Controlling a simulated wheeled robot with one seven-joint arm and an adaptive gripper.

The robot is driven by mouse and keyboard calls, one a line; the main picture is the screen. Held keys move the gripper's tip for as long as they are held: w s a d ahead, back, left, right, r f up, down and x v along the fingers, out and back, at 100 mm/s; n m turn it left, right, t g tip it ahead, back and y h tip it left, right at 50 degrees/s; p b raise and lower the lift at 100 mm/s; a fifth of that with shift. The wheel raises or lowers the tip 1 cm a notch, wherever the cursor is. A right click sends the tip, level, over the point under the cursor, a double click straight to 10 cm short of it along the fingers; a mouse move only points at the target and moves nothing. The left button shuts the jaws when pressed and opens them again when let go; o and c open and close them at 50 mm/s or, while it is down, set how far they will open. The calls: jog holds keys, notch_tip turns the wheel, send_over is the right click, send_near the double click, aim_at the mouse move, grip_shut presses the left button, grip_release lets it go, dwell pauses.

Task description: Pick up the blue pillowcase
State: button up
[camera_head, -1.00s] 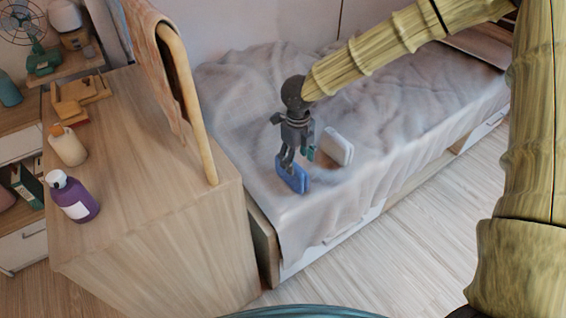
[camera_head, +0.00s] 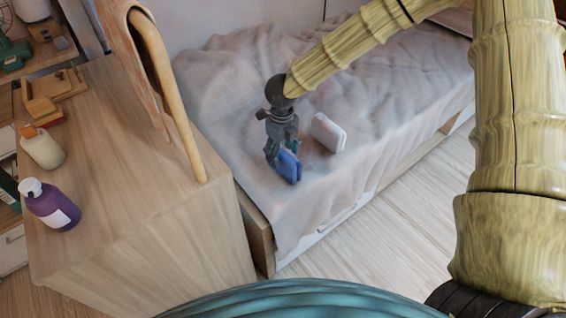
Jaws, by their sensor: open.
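The blue pillowcase (camera_head: 290,168) is a small, folded-looking blue piece near the front edge of the bed's grey-white cover. My gripper (camera_head: 274,153) points down at it from above, with its jaws open. One dark finger overlaps the pillowcase's upper left side in the picture. I cannot tell whether the fingers touch it or straddle it. Part of the pillowcase is hidden behind the finger.
A white, pillow-like piece (camera_head: 328,132) lies just right of my gripper on the bed (camera_head: 400,95). A wooden cabinet (camera_head: 120,160) stands to the left, with a purple bottle (camera_head: 50,207) and a cream bottle (camera_head: 42,150).

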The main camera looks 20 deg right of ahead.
notch_tip(320, 180, down, 4)
jog(key=shift+s+d+f, duration=0.1)
jog(key=shift+s, duration=0.05)
jog(key=shift+c, duration=0.4)
jog(key=c, duration=1)
jog(key=shift+c, duration=0.4)
